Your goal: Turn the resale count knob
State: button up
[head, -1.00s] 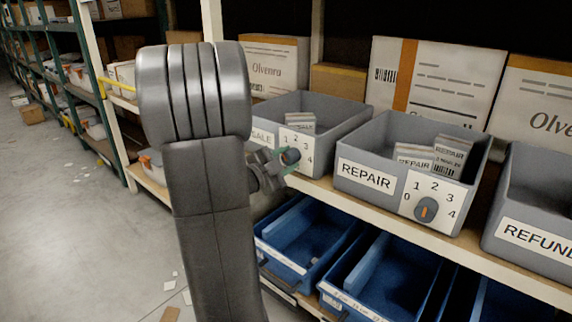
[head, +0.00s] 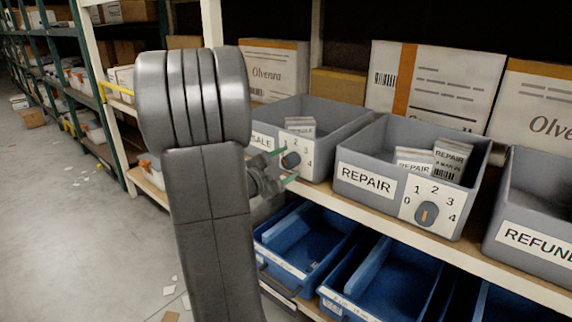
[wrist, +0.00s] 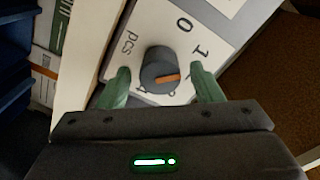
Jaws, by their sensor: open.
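The resale count knob (head: 291,160) is a dark round knob on a white dial plate, on the front of the grey resale bin (head: 345,135). In the wrist view the knob (wrist: 158,66) has an orange mark toward its lower right, roughly toward the finger on that side. Printed 0, 1 and "pcs" show; other digits are partly hidden by my gripper. My gripper (wrist: 160,72) is open, its two green fingers on either side of the knob with gaps showing. In the head view my gripper (head: 283,166) is in front of the dial.
The repair bin (head: 362,205) with its own dial stands to the right, then the refund bin (head: 525,265). Blue bins (head: 290,265) sit on the shelf below. Boxes stand behind.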

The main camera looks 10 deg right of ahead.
jog(key=p+v, duration=0.1)
jog(key=v, duration=1.2)
jog(key=shift+s+a+p, duration=0.2)
jog(key=shift+a+p, duration=0.05)
jog(key=shift+p, duration=0.15)
jog(key=shift+w+d, duration=0.1)
jog(key=b+x, duration=0.1)
jog(key=x, duration=1.2)
jog(key=shift+b, duration=0.4)
jog(key=shift+w+d, duration=0.2)
jog(key=shift+d, duration=0.05)
